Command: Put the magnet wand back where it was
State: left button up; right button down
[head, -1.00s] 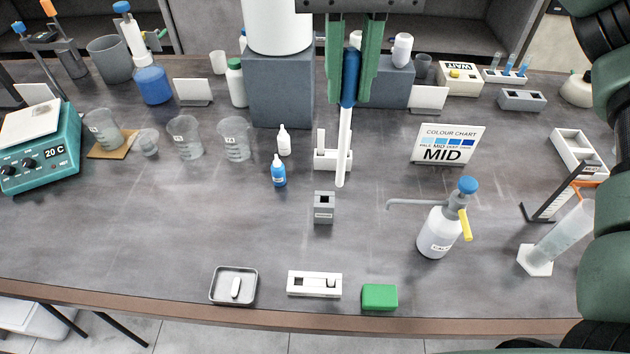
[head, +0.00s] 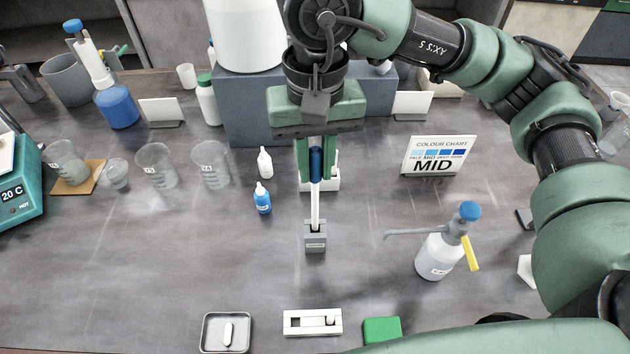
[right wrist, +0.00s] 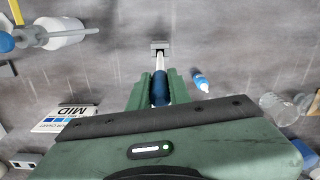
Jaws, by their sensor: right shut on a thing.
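The magnet wand (head: 315,206) has a blue handle and a white shaft and stands roughly upright. My right gripper (head: 316,172) is shut on its blue handle. The wand's lower end is at the top opening of the small grey block holder (head: 315,241); it seems to enter the hole, but how deep I cannot tell. In the right wrist view the shaft (right wrist: 160,62) runs from between my fingers to the grey holder (right wrist: 160,45). My left gripper is not in view.
A white rack (head: 333,180) stands just behind the gripper. A blue dropper bottle (head: 262,200) and a white one (head: 265,163) are left of the holder. A pump bottle (head: 437,258) stands right. A tray (head: 207,340), a white slotted block (head: 291,323) and a green block (head: 381,331) are in front.

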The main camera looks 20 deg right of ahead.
aim_at(315, 181)
jog(key=shift+s+f, duration=0.1)
jog(key=shift+f, duration=0.55)
notch_tip(315, 181, down, 4)
jog(key=shift+r+p, duration=0.25)
jog(key=shift+p, duration=0.25)
jog(key=shift+f, duration=0.25)
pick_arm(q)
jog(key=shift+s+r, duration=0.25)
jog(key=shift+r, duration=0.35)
pick_arm(e)
jog(key=shift+f, duration=0.15)
jog(key=c, duration=1.3)
grip_release()
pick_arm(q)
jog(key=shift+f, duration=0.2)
